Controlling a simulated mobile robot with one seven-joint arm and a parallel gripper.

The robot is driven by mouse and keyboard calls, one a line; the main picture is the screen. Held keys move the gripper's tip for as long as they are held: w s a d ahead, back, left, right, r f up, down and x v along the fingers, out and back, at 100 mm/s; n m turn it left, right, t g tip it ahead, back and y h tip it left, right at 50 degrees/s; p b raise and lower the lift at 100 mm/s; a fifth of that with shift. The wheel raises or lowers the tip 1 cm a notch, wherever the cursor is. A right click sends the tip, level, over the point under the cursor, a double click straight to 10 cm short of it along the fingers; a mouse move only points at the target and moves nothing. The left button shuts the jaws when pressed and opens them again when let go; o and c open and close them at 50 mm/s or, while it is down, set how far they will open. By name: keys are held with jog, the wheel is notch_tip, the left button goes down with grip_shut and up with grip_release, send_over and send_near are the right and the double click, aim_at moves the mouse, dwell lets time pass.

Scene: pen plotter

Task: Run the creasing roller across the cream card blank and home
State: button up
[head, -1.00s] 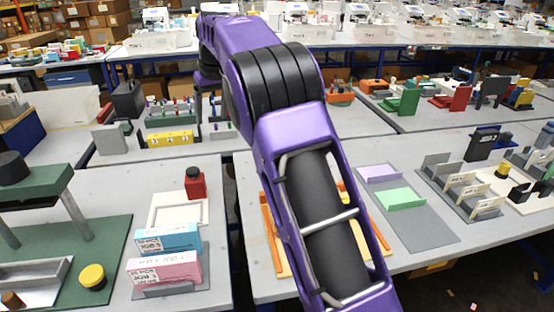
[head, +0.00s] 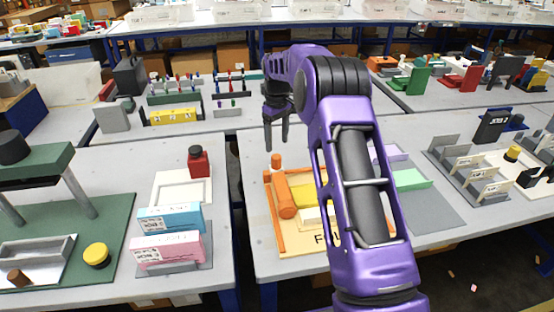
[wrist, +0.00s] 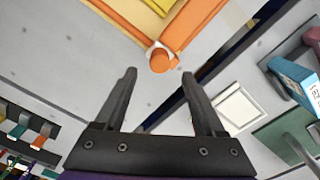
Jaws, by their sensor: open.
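The orange creasing roller (head: 284,196) lies along the left side of a pale board (head: 292,244) with thin orange rails in the head view. An upright orange peg (head: 276,161) stands at its far end; an orange knob (wrist: 163,61) with a white collar shows in the wrist view. A yellow piece (head: 303,196) and a cream piece (head: 312,216) lie right of the roller, partly behind my arm; I cannot tell which is the card blank. My gripper (head: 277,146) is open and empty, pointing down above the board's far edge. It also shows in the wrist view (wrist: 158,76).
Right of the board is a grey mat (head: 432,214) with lilac and green pieces. The grey tabletop beyond the board is bare.

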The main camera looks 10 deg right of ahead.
aim_at(277, 156)
notch_tip(277, 156, down, 7)
jog(key=shift+f, duration=0.15)
grip_shut()
dwell(0.5)
dwell(1.0)
